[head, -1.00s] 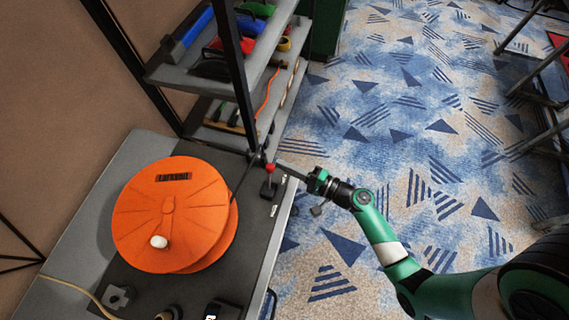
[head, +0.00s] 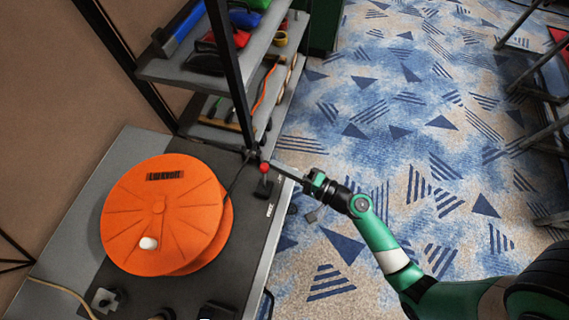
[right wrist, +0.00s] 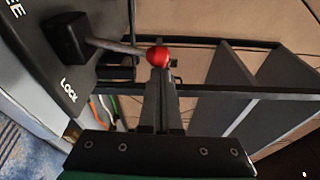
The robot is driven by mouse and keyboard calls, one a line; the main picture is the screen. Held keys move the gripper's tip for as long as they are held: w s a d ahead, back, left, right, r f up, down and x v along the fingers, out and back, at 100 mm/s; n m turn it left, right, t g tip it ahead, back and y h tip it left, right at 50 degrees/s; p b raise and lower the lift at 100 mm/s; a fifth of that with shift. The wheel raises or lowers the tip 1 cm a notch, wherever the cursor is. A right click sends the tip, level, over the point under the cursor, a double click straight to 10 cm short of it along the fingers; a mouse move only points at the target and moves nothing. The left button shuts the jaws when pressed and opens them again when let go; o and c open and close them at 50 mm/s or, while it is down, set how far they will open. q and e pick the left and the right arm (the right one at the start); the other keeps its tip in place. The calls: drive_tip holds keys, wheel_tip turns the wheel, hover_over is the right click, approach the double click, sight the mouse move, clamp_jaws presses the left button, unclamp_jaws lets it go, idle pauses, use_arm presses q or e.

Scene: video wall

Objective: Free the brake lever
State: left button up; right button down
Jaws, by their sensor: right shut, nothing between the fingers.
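The brake lever is a rod with a red ball knob (head: 264,167) on a black base (head: 263,188), at the right edge of the dark bench plate. In the right wrist view the knob (right wrist: 158,54) sits at the end of the rod from the black block (right wrist: 67,38). "LOCK" is printed below that block, and part of "FREE" shows at the top left. My right gripper (head: 275,165) is shut and empty. Its fingertips (right wrist: 160,72) are right at the knob; I cannot tell whether they touch it. My left gripper is not in view.
A large orange reel (head: 165,205) with a white knob stands on the bench left of the lever. A shelf rack (head: 185,70) with tools rises behind, its dark post close to the lever. Open carpet (head: 390,150) lies to the right.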

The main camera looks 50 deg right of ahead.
use_arm(q)
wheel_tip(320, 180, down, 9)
drive_tip(key=b, duration=0.8)
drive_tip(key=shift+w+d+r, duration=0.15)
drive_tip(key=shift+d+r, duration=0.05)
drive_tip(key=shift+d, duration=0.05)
use_arm(e)
drive_tip(key=shift+s+a+r+n+t+y, duration=0.15)
drive_tip(key=shift+s+a+n, duration=0.25)
drive_tip(key=shift+a+n, duration=0.6)
drive_tip(key=shift+s+a+f+n+t+y, duration=0.1)
drive_tip(key=shift+s+a+n+t, duration=0.25)
drive_tip(key=shift+a+n, duration=0.6)
drive_tip(key=shift+s+a+r+n+t+y, duration=0.15)
drive_tip(key=shift+s+a+n, duration=0.4)
drive_tip(key=shift+n, duration=0.8)
drive_tip(key=shift+w+a, duration=0.1)
